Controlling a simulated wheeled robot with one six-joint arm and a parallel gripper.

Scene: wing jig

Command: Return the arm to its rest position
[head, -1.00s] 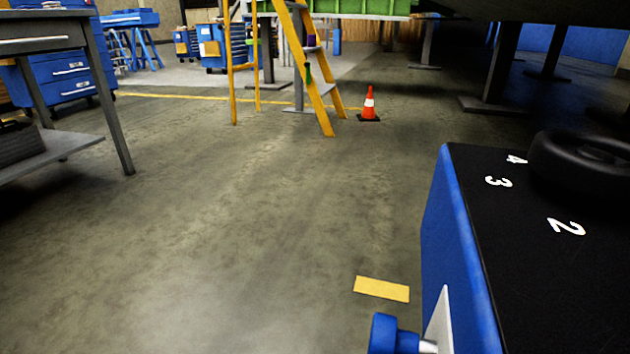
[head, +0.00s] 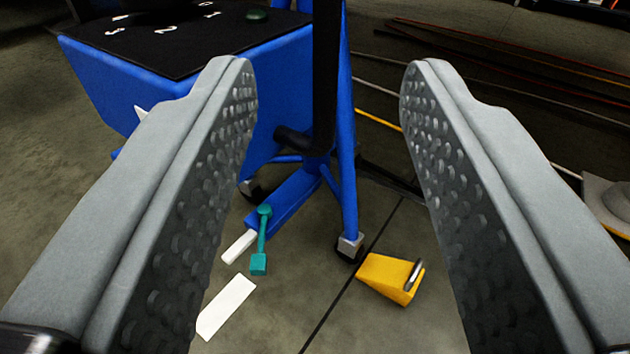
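My gripper (head: 328,75) shows in the head view, its two grey, studded fingers spread wide on the left and right. Nothing is between the fingertips, and the gripper is open and empty. Between and beyond the fingers is a blue cart (head: 120,85) with a black numbered top (head: 170,42). The rest of the arm is out of view, so its overall pose cannot be told.
A dark green round object (head: 257,14) lies on the cart top. A yellow wedge (head: 392,278) and a teal tool-like piece (head: 262,240) are low beyond the fingers. A white strip (head: 228,306) lies on the floor. Long thin rods (head: 500,62) lie at the upper right.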

